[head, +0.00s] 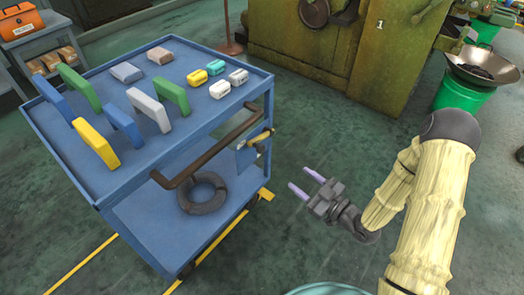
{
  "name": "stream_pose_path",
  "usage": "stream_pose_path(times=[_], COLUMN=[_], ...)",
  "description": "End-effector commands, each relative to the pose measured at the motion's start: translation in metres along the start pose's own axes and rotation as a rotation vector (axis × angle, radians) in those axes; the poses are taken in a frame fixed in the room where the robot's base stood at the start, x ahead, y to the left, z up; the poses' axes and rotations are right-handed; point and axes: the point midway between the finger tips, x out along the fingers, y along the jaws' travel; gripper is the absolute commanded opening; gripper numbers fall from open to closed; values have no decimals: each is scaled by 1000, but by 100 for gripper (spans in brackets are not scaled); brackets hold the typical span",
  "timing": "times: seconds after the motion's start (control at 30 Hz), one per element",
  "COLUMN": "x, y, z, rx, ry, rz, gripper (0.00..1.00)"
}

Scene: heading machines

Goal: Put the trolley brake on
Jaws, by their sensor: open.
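The blue trolley (225,115) stands at the left and centre in the head view, with a brown push handle (205,155) on its near right end. A small blue bracket with a yellowish lever (259,138) sits at its right corner post; it looks like the brake, but its setting is not clear. My gripper (298,177) is open and empty, to the right of the trolley and apart from it. Its two pale purple fingers point left and up in the picture, toward the trolley's right side below the lever.
Coloured frame-shaped pieces (97,145) and small blocks (216,68) stand on the trolley top. A dark coil (203,192) lies on its lower shelf. A green machine (340,55) stands behind; a green bin (462,97) is at the right. The floor between is clear.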

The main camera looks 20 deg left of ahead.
Motion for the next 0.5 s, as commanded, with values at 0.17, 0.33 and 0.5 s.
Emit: stream_pose_path(times=[0.17, 0.33, 0.5], x=[10, 34, 64], y=[-1, -1, 0], z=[1, 1, 2], rx=[-1, -2, -2], ry=[0, 2, 1], rz=[-3, -2, -1], gripper=[50, 50, 50])
